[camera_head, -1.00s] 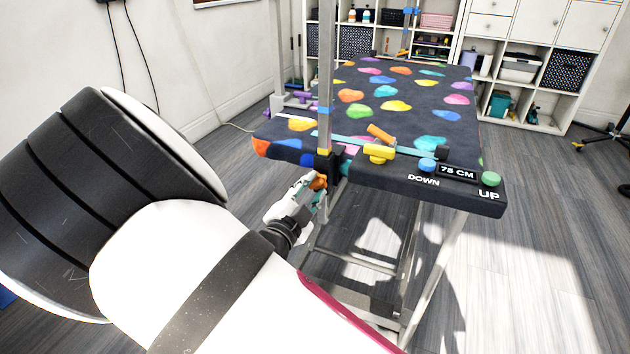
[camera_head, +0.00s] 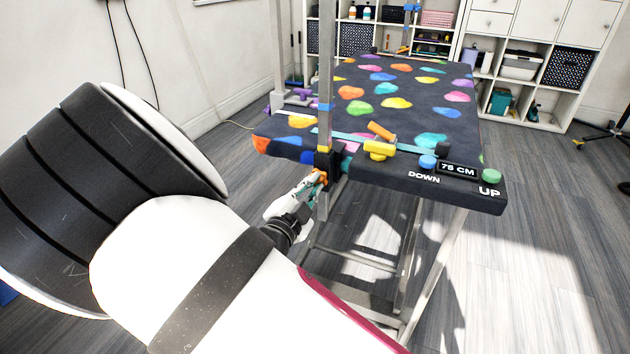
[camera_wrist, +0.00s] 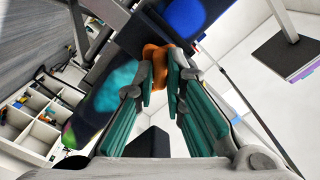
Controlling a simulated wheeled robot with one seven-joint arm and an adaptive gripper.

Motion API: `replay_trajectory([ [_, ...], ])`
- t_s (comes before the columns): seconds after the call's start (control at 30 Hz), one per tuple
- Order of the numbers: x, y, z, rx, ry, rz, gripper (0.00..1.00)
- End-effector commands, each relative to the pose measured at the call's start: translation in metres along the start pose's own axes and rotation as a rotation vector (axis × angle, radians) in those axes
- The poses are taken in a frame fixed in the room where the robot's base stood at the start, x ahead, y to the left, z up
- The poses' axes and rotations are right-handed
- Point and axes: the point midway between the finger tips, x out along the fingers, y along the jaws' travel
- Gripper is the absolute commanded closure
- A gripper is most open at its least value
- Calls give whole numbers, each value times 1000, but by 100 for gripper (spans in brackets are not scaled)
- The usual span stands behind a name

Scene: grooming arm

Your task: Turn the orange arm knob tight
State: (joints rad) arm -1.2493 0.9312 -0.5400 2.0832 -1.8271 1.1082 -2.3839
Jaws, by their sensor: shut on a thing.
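The clamp holds the upright grey post (camera_head: 326,60). My gripper (camera_head: 315,182) is at the knob, reaching in from the lower left. In the wrist view the orange knob (camera_wrist: 157,62) shows between the fingertips of my gripper (camera_wrist: 162,75), with a teal-padded finger on each side. The gripper is shut on the knob. Parts of the knob are hidden behind the fingers.
A purple knob (camera_head: 300,92) is farther back.

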Motion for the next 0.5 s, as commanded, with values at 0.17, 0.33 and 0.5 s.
replay_trajectory([
  [0.17, 0, 1, 0, -1, 0, 2, 100],
  [0.33, 0, 1, 0, 0, 0, 2, 100],
  [0.5, 0, 1, -1, 73, 0, 3, 100],
])
